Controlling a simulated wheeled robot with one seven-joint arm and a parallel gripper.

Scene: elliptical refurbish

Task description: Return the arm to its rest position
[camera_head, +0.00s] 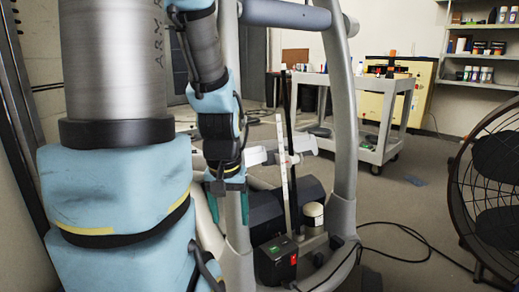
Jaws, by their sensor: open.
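My gripper (229,210) hangs in the left middle of the head view, below my blue-padded arm. My large blue and grey arm links fill the left side and hide part of the machine.
A grey cart (400,85) stands behind, shelves (484,55) at back right, a large round fan (490,185) at right. Black cable (420,245) crosses the open floor.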

